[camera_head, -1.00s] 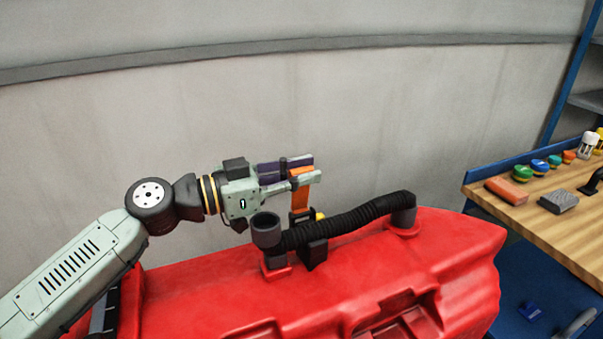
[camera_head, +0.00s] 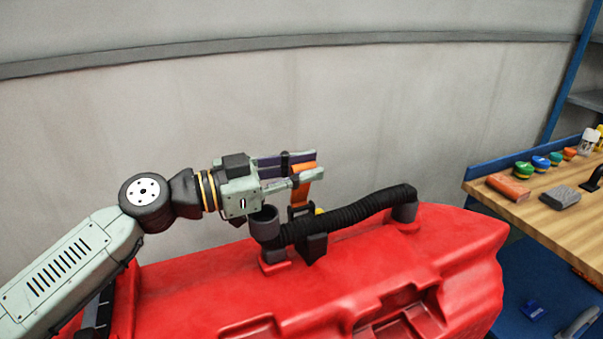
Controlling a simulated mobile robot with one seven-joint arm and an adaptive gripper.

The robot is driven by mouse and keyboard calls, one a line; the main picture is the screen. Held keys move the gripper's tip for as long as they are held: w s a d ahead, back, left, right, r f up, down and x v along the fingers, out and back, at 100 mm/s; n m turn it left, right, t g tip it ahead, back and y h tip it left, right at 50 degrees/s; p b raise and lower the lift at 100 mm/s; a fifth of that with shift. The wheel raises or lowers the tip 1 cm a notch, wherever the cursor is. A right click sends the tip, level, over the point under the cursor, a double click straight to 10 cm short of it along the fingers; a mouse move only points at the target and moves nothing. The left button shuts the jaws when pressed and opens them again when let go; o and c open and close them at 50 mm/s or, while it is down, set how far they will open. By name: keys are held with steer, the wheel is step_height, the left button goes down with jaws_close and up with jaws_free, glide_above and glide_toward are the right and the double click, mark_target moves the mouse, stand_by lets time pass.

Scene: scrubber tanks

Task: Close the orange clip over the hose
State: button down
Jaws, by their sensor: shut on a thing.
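The orange clip (camera_head: 301,195) stands up from a black bracket (camera_head: 313,245) on the red tank, tilted a little to the right at its top. My gripper (camera_head: 304,174) is shut on the upper part of the clip, with its fingers level and pointing right. The clip is up and not across the hose. A small yellow part (camera_head: 319,212) shows behind the bracket.
The red tank (camera_head: 200,285) fills the lower middle. At the right is a wooden workbench (camera_head: 560,215) with an orange block (camera_head: 508,187), a grey block (camera_head: 559,197) and several coloured caps. The air above the tank is free, in front of a pale wall.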

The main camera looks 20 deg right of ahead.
steer(key=c, duration=1.5)
jaws_free()
steer(key=a, duration=1.2)
steer(key=shift+s, duration=0.25)
steer(key=shift+c, duration=0.3)
